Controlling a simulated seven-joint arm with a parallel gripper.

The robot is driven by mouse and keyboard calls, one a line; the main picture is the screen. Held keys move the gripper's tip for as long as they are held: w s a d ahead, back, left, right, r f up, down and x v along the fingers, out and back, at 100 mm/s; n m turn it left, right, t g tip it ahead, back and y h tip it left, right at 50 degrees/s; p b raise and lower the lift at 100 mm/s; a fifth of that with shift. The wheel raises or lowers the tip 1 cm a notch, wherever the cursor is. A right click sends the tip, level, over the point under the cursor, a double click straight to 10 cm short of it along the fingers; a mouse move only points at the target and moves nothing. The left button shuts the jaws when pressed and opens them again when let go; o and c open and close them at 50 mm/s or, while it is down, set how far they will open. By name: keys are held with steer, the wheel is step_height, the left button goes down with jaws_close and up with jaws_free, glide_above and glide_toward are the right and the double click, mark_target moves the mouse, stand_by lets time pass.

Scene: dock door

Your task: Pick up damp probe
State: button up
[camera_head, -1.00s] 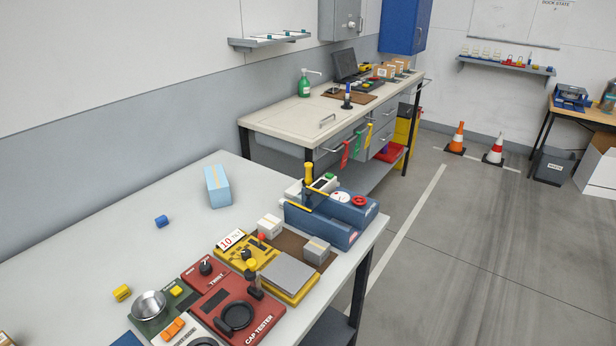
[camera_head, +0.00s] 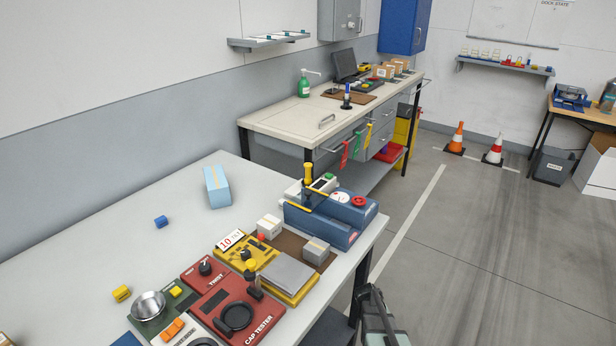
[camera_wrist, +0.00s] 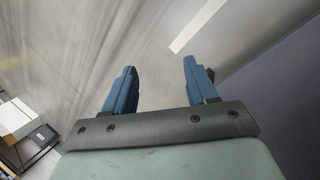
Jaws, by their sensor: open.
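I cannot tell for certain which thing is the damp probe. A white handheld unit with a dark screen and a green part (camera_head: 325,182) lies behind the blue machine (camera_head: 342,222) at the near table's right end, partly hidden by it. A yellow-topped upright lever (camera_head: 308,176) stands at that machine's left side. My gripper (camera_wrist: 159,66) is open and empty in the wrist view, its two blue fingers over the floor. In the head view, part of my arm shows low, just beyond the table's right edge, apart from the objects.

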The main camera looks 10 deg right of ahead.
steer(key=w+d+r+m+t+h, duration=0.1)
steer(key=w+d+r+h, duration=0.1)
steer(key=w+d+r, duration=1)
steer(key=w+d+r+m+t+h, duration=0.1)
steer(key=w+d+r+m+h, duration=0.15)
steer(key=w+d+r, duration=0.95)
steer(key=w+a+r+m+y, duration=0.2)
steer(key=w+a+r+m, duration=0.25)
steer(key=a+r, duration=0.4)
step_height(320, 180, up, 26)
steer(key=m+y, duration=0.7)
steer(key=m, duration=0.4)
glide_above(308, 178)
steer(key=w, duration=0.1)
steer(key=shift+h, duration=0.25)
steer(key=f, duration=0.8)
steer(key=shift+w+a+f, duration=0.1)
steer(key=shift+w+f, duration=0.05)
steer(key=shift+w, duration=0.05)
steer(key=shift+s+d+f, duration=0.1)
steer(key=shift+f, duration=1.25)
steer(key=shift+s+d+f, duration=0.1)
steer(key=shift+f, duration=1.2)
steer(key=shift+c, duration=0.4)
